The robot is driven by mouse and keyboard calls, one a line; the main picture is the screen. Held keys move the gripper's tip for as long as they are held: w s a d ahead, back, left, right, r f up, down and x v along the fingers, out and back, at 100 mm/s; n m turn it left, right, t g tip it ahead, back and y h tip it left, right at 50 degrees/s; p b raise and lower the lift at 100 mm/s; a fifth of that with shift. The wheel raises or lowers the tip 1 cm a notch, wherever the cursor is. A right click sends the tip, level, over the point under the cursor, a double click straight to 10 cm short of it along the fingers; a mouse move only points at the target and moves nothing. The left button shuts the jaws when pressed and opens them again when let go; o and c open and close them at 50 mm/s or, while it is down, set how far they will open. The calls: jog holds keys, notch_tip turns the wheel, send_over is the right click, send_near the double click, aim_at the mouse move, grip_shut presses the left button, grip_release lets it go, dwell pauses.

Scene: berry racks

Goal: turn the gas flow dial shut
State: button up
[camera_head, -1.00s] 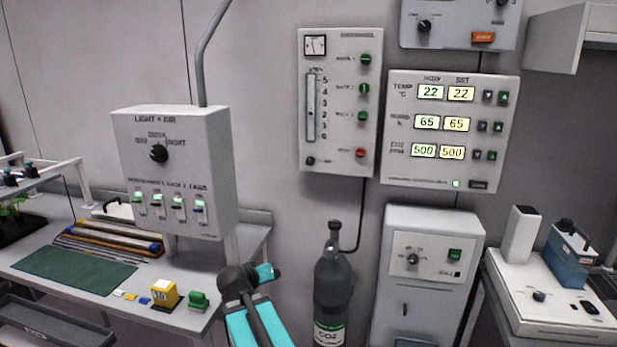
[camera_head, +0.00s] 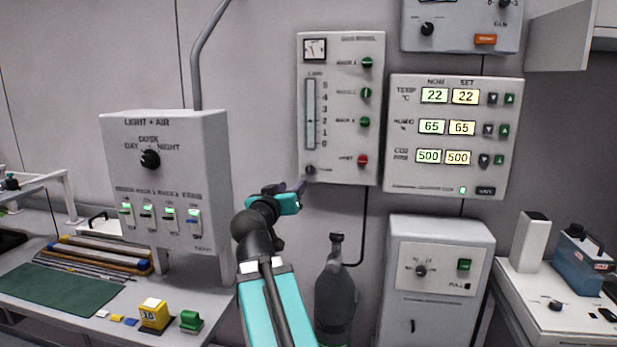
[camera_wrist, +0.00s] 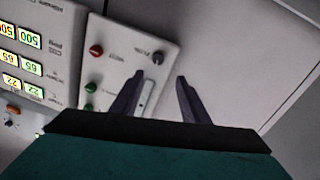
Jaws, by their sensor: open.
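The gas flow dial (camera_head: 310,169) is a small dark knob at the lower left corner of the pale gas panel (camera_head: 340,160). It also shows in the wrist view (camera_wrist: 158,58), between and just beyond the fingertips. My gripper (camera_head: 291,188) is open and empty, slightly below and left of the dial in the head view. In the wrist view my gripper (camera_wrist: 160,77) has its two dark fingers apart, pointing at the panel's corner. I see no contact with the dial. Its pointer is too small to read.
A red button (camera_head: 362,160) sits right of the dial, with green knobs (camera_head: 365,121) above it. The climate display panel (camera_head: 450,180) is close on the right. The light and air box (camera_head: 215,180) stands left of my arm. A dark CO2 bottle (camera_head: 335,290) stands below.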

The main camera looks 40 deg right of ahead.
jog(key=shift+d+r, duration=0.1)
jog(key=shift+r, duration=0.1)
jog(key=shift+s, duration=0.1)
jog(key=shift+d, duration=0.2)
jog(key=p, duration=0.5)
send_near(310, 170)
jog(key=shift+x, duration=3.95)
jog(key=shift+a, duration=0.1)
